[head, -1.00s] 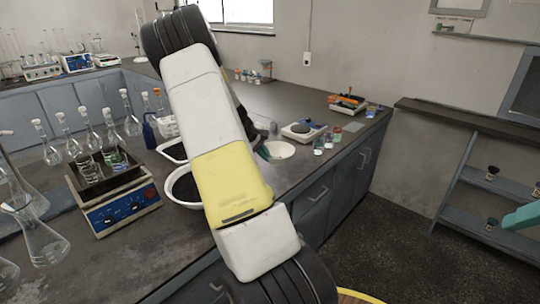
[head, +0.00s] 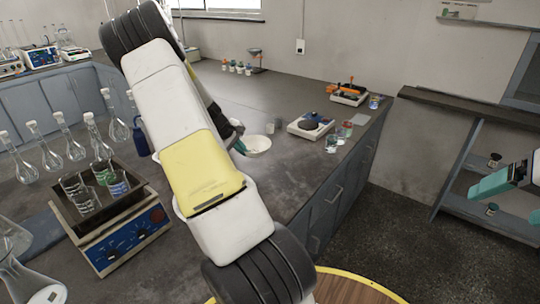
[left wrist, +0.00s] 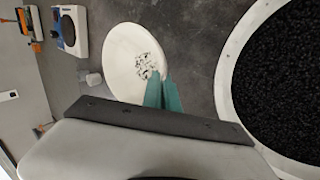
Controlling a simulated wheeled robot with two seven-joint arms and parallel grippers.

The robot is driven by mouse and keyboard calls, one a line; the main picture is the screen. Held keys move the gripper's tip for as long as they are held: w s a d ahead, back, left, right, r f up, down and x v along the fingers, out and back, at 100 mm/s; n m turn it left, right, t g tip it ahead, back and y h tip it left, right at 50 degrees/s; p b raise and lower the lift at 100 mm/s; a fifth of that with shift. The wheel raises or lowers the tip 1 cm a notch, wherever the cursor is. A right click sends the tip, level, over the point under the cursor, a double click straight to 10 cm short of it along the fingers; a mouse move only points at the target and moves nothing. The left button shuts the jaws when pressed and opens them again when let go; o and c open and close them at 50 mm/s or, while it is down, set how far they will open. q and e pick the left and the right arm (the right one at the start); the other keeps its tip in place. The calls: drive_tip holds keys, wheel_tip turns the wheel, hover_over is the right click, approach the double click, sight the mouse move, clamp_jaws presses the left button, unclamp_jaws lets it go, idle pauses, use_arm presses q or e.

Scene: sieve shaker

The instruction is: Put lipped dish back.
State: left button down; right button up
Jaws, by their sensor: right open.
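The lipped dish (head: 258,147) is a shallow white dish in the middle of the head view, beside the left gripper. In the left wrist view the dish (left wrist: 117,75) has a small patch of black and white grains inside. My left gripper (head: 240,147) has its teal fingers (left wrist: 163,96) close together on the dish's rim. I cannot tell whether the dish touches the bench. My right gripper (head: 512,202) is open and empty at the right edge of the head view, in front of the shelf rack.
A balance (head: 311,126) and small jars (head: 332,143) stand right of the dish. A large white bowl (left wrist: 228,80) of black granules lies right in the left wrist view; my arm mostly hides it in the head view.

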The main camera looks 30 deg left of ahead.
use_arm(q)
drive_tip(key=shift+f, duration=3.45)
drive_tip(key=c, duration=1.6)
unclamp_jaws()
drive_tip(key=shift+c, duration=0.2)
